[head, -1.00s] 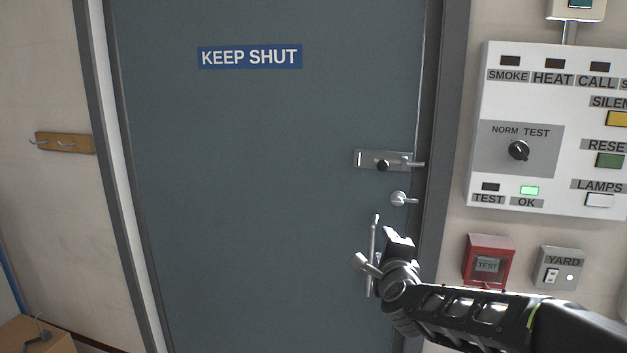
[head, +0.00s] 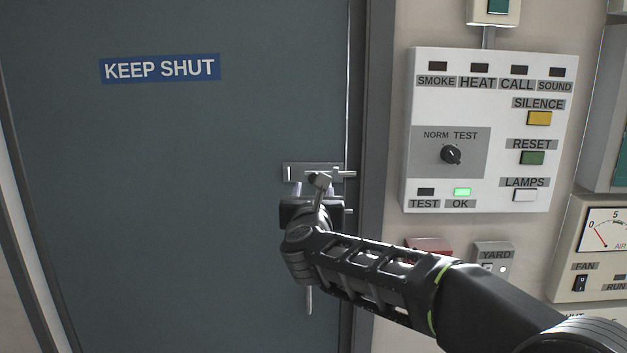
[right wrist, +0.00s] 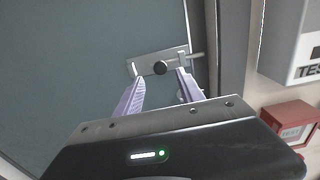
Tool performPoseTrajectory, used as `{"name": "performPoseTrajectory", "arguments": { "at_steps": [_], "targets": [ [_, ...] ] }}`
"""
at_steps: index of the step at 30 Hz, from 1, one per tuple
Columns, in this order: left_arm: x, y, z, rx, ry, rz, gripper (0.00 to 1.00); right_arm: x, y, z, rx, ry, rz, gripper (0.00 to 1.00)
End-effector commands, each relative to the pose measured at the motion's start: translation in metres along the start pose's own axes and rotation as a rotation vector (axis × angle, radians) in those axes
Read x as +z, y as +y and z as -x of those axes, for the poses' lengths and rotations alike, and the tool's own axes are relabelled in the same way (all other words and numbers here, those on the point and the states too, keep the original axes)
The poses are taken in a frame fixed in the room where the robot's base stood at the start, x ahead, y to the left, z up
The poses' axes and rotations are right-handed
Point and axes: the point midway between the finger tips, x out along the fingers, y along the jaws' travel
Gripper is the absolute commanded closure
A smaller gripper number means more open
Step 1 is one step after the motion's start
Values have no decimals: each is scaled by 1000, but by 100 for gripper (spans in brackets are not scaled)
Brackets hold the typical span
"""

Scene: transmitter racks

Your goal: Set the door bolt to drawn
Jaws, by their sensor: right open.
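The door bolt (head: 296,172) is a metal plate with a rod on the right edge of the grey door (head: 180,220). The rod's end sticks out to the right, over the door's edge. In the right wrist view the bolt plate (right wrist: 143,64) shows with its dark round knob (right wrist: 160,68). My right gripper (head: 311,188) is in front of and just below the bolt in the head view, hiding the knob. In the right wrist view the right gripper (right wrist: 160,82) has its two fingers apart, with the knob showing between their tips. Contact cannot be told. My left gripper is not in view.
A white alarm panel (head: 545,75) with a turn switch and buttons is on the wall right of the door frame (head: 374,120). Below it are a red call box (head: 430,245) and a YARD switch (head: 494,255). A blue KEEP SHUT sign (head: 160,68) is on the door.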

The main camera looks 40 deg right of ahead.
Motion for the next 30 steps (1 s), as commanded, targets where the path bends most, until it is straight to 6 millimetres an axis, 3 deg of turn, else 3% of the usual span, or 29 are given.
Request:
{"name": "performPoseTrajectory", "arguments": {
  "at_steps": [15,25,30],
  "targets": [
    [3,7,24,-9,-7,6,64,0,0,-68,1,3,2,54],
    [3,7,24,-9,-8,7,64,-1,0,-73,0,1,2,54],
    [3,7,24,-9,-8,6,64,-1,0,-73,0,1,2,68]
  ]
}}
